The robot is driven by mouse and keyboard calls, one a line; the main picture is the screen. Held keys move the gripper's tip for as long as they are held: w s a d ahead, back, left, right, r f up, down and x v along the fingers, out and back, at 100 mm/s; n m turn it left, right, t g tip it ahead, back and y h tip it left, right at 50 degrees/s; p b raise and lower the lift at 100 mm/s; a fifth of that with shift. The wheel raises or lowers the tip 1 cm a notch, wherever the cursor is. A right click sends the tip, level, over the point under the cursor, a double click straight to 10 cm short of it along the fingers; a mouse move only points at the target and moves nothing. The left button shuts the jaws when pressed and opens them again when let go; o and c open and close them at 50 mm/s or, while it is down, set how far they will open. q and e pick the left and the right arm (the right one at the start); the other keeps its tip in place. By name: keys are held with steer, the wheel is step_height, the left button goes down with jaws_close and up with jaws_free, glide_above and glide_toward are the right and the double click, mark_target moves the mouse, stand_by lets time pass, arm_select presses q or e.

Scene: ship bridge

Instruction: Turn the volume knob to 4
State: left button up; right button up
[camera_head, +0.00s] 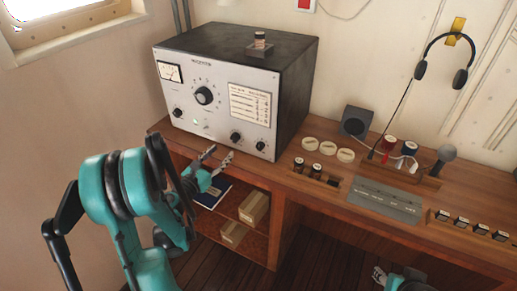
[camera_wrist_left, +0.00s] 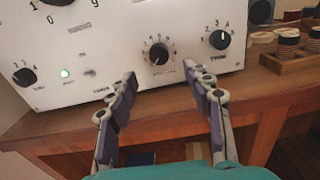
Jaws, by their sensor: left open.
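A grey-faced radio set (camera_head: 215,127) with a dark case stands at the back left of the wooden desk. Its front has a large dial knob (camera_head: 204,95) and small black knobs; the volume label is too small to read. In the left wrist view a middle knob (camera_wrist_left: 158,54), a right knob (camera_wrist_left: 219,39) and a left knob (camera_wrist_left: 24,76) show, each with numbers around it. My left gripper (camera_head: 218,155) is open and empty, just in front of the panel's lower edge. Its fingers (camera_wrist_left: 163,85) point toward the middle knob, apart from it. My right gripper (camera_head: 381,275) shows only partly at the bottom.
A green lamp (camera_wrist_left: 65,73) glows on the panel. A small jar on a block (camera_head: 260,41) sits on the radio.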

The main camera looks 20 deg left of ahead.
mark_target(233, 139)
arm_select(q)
steer(key=w, duration=0.5)
steer(key=w+b, duration=0.1)
steer(key=w, duration=0.2)
steer(key=shift+d+f, duration=0.1)
steer(key=shift+d, duration=0.2)
steer(key=shift+s, duration=0.1)
jaws_close()
